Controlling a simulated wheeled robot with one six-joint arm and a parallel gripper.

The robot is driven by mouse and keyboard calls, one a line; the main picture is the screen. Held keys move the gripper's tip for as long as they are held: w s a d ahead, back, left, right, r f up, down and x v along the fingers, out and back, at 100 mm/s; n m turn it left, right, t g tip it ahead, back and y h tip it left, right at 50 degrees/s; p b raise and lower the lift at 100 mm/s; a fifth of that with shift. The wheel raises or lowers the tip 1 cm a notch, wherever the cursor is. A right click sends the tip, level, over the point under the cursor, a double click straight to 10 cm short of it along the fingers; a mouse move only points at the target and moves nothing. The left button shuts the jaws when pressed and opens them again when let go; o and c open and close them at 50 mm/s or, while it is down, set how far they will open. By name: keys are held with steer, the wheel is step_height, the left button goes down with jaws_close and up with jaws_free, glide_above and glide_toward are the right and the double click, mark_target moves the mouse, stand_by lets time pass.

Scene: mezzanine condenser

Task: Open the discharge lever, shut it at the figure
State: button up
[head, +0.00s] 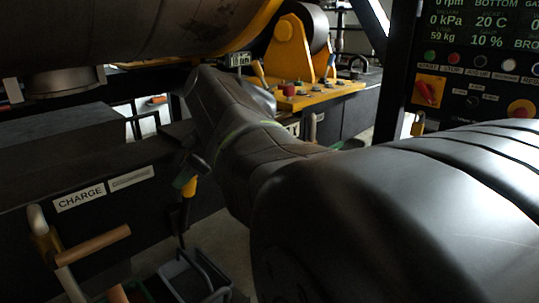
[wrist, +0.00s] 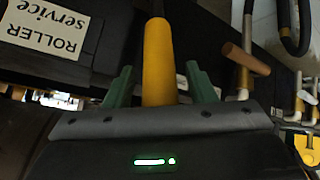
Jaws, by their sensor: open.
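In the wrist view a yellow cylindrical handle (wrist: 158,50) stands between the two green fingers of my gripper (wrist: 158,78). The fingers are apart, with a gap visible on each side of the handle. In the head view the same yellow handle (head: 189,187) seems to show at the end of my arm, beside the dark bench front; my gripper is mostly hidden there. No label reading discharge is visible, so I cannot tell whether this handle is the discharge lever. A screen (head: 480,28) at upper right reads 0 rpm, BOTTOM, 0 kPa, 20 C, 59 kg and 10 %.
A wooden handle (head: 92,245) on a pale pipe is below the CHARGE label (head: 79,201). An upside-down ROLLER service label (wrist: 47,30) is left of my gripper. A large dark drum (head: 110,30) hangs above. A grey crate (head: 190,280) stands on the floor.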

steer(key=v, duration=1.3)
steer(key=shift+d+r, duration=0.3)
steer(key=shift+c, duration=1.2)
steer(key=shift+s+a, duration=0.1)
steer(key=shift+a, duration=0.05)
steer(key=shift+c, duration=0.3)
